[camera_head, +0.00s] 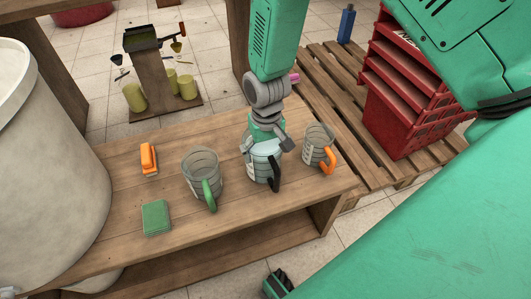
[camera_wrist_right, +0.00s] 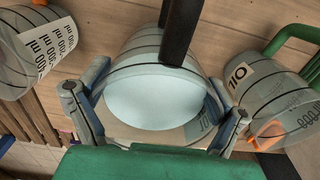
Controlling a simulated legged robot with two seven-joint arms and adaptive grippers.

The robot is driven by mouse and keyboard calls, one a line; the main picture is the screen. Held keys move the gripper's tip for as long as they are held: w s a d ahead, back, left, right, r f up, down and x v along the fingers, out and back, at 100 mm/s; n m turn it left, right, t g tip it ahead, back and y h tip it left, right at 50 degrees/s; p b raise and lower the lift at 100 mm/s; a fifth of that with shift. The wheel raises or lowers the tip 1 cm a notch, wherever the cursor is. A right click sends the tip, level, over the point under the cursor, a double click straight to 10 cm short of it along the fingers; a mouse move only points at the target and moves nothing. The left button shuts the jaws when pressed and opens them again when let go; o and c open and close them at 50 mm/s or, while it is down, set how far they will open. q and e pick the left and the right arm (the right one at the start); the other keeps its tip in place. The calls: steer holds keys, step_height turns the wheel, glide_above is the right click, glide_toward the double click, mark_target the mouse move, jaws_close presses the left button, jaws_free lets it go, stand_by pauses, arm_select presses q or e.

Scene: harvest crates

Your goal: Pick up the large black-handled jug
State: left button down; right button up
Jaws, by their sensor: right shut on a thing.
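The black-handled jug (camera_head: 259,172) is clear with dark measuring lines and stands upright on the wooden table, between two other jugs. My right gripper (camera_head: 265,143) comes down from above and is shut on its upper part. In the right wrist view the jug (camera_wrist_right: 138,50) shows its pale round inside and black handle, with the fingers of my right gripper (camera_wrist_right: 155,108) on opposite sides of the rim. I cannot tell whether its base is clear of the table. My left gripper is not in view.
A green-handled jug (camera_head: 200,172) stands to the left and an orange-handled jug (camera_head: 317,147) close to the right. An orange brush-like object (camera_head: 148,158) and a green sponge (camera_head: 156,217) lie farther left. A big pale bucket (camera_head: 50,170) and red crates (camera_head: 395,120) flank the table.

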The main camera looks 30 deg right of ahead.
step_height(320, 180, up, 10)
steer(key=p, duration=0.4)
steer(key=shift+d, duration=0.15)
